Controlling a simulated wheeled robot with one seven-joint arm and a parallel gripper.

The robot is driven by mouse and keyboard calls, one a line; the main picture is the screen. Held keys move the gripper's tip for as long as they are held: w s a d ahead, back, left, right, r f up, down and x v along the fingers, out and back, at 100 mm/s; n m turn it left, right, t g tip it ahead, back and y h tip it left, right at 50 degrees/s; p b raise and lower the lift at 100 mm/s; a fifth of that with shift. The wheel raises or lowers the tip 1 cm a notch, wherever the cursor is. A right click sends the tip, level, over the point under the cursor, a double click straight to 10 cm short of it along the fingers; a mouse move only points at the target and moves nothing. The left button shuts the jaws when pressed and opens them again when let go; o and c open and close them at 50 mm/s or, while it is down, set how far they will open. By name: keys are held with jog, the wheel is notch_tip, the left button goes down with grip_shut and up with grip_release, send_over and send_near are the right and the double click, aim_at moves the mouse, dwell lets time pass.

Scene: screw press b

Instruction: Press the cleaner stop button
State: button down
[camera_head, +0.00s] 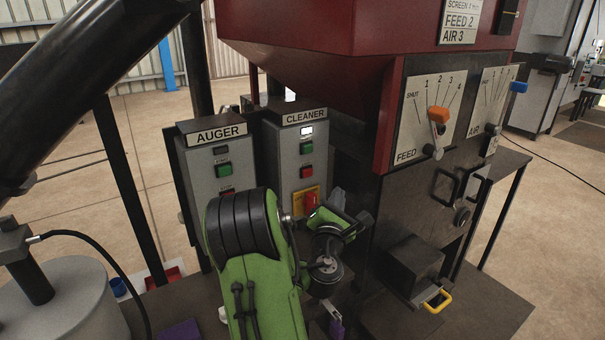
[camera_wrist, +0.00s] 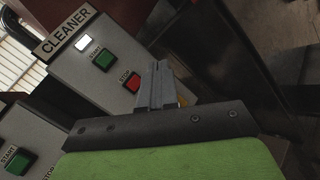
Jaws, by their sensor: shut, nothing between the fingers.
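The cleaner box (camera_head: 288,150) is a grey panel labelled CLEANER, left of the red machine. Its red stop button (camera_head: 306,171) sits below a green start button (camera_head: 307,148) and a lit white lamp (camera_head: 307,130). In the wrist view the stop button (camera_wrist: 132,82) shows uncovered, just left of my fingers, under its STOP label. My gripper (camera_wrist: 158,70) is shut and empty, its fingers pointing toward the panel. I cannot tell the gap in depth between fingertips and panel. In the head view my green arm stands before the box's lower part, and the fingertips are not clear.
The auger box (camera_head: 215,158) stands close on the left. A yellow plate with a red switch (camera_head: 309,200) is below the stop button. The dark machine body (camera_head: 400,190), with feed and air levers above, is close on the right.

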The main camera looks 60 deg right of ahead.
aim_at(308, 173)
jog(key=w+d+p, duration=0.4)
jog(key=w+p, duration=0.1)
jog(key=w, duration=0.3)
jog(key=shift+p, duration=0.35)
dwell(1.7)
jog(key=shift+w+d, duration=0.25)
jog(key=shift+w, duration=0.05)
jog(key=shift+w+d+p, duration=0.15)
jog(key=shift+w+p, duration=0.25)
jog(key=shift+p, duration=0.25)
dwell(0.6)
jog(key=shift+s+a+b, duration=0.35)
jog(key=shift+s+b, duration=0.4)
